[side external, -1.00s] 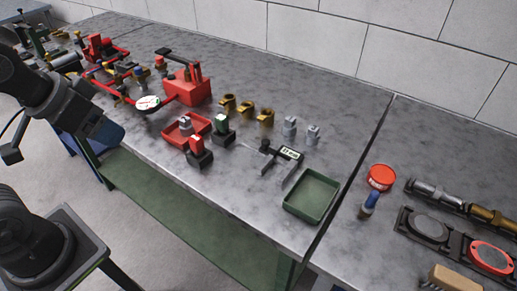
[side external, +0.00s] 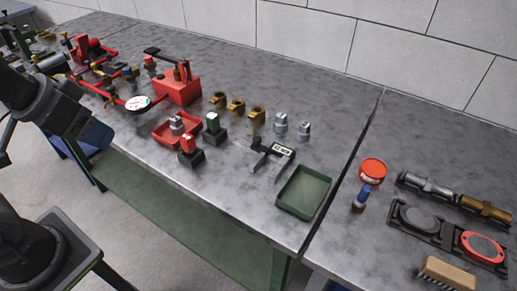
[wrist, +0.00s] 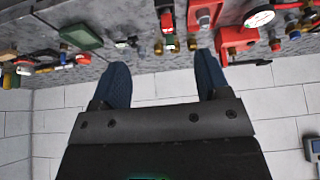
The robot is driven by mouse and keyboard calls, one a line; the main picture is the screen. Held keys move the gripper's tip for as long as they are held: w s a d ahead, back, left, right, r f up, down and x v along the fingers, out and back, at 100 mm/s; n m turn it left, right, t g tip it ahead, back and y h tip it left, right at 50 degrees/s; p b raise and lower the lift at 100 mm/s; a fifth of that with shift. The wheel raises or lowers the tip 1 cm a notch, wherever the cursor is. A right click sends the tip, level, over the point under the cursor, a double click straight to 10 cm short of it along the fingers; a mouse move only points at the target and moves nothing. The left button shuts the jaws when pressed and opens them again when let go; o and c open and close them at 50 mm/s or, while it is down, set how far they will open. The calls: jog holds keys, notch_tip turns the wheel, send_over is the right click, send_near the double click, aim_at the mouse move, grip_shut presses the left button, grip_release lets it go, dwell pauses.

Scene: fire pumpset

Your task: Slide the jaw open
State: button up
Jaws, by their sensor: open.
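A black and grey caliper with a small display (side external: 282,150) lies on the grey workbench, between the small fittings and the green tray. Its jaws point toward the front of the bench. They look apart in the side view, but the exact gap is too small to tell. My gripper (wrist: 162,66) shows in the wrist view with two blue fingers spread wide and nothing between them. I cannot make out the caliper surely in the wrist view.
A green tray (side external: 304,193) lies right of the caliper. Red and green-topped blocks (side external: 190,151), a red tray (side external: 163,134) and brass fittings (side external: 237,107) stand to its left. A red pump assembly (side external: 177,88) is farther left. The bench is bare behind the brass fittings.

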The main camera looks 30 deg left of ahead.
jog(key=shift+c, duration=0.4)
jog(key=shift+w+r, duration=0.25)
jog(key=shift+c, duration=0.8)
jog(key=w+r+m, duration=0.1)
jog(key=w, duration=0.1)
jog(key=w+d+r+m, duration=0.1)
jog(key=w+m, duration=0.1)
jog(key=w+r+m+g, duration=0.1)
jog(key=w+m, duration=0.1)
jog(key=shift+w+d+r, duration=0.1)
jog(key=shift+d, duration=0.1)
jog(key=shift+c, duration=0.6)
jog(key=m+g, duration=0.5)
jog(key=m, duration=1.7)
send_over(257, 138)
notch_tip(257, 138, down, 11)
notch_tip(257, 138, down, 13)
jog(key=shift+r, duration=0.2)
jog(key=shift+c, duration=0.4)
grip_shut()
